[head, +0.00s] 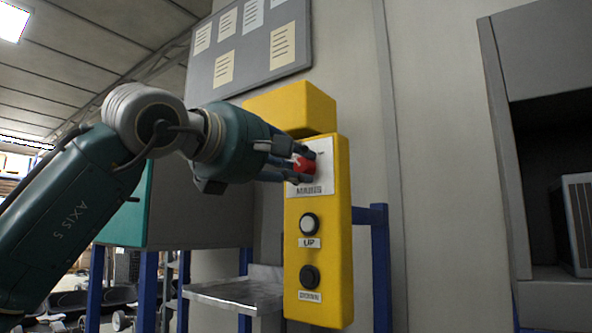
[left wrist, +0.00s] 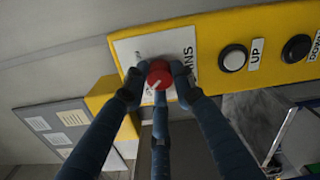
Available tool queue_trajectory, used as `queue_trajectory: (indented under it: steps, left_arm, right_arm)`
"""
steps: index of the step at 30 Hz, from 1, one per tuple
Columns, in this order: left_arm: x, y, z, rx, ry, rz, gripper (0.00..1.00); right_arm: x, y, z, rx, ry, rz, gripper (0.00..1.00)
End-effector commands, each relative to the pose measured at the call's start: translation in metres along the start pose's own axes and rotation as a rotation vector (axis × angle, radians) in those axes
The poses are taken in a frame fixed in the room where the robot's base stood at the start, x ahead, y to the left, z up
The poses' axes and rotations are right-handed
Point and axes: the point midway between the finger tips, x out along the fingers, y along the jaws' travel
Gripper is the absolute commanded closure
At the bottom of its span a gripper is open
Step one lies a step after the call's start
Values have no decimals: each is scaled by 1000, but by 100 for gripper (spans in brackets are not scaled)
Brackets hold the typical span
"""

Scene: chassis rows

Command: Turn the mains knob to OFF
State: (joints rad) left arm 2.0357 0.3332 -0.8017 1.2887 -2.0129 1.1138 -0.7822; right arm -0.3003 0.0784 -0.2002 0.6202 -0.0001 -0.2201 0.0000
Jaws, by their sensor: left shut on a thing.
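The mains knob (head: 304,163) is red with a white mark and sits on a white plate labelled MAINS (head: 324,172), at the top of a yellow control box (head: 340,240). My left gripper (head: 299,167) reaches in from the left and its fingers are closed around the knob. In the left wrist view the knob (left wrist: 159,74) sits between the dark fingers of the gripper (left wrist: 158,83). Its white mark points toward the lower left there. The fingers hide part of the plate, and I cannot read its position marks. My right gripper is not in view.
Below the knob are a white UP button (head: 309,224) and a dark DOWN button (head: 309,277). A yellow block (head: 290,108) sits above the box. A grey notice board (head: 250,45) hangs behind. A metal shelf (head: 238,293) lies below left. A grey cabinet (head: 505,160) stands at right.

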Motion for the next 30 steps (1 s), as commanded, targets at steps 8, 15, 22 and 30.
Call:
queue_trajectory:
  steps: [8,15,22,30]
  left_arm:
    - [1,-4,0,-87,2,-8,100]
    - [1,-3,0,-107,2,-8,100]
    - [1,-3,0,-106,1,-8,100]
    - [1,-2,0,-105,1,-5,55]
  right_arm:
    - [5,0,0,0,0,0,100]
    - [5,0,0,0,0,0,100]
    - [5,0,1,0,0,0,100]
    - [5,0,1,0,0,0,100]
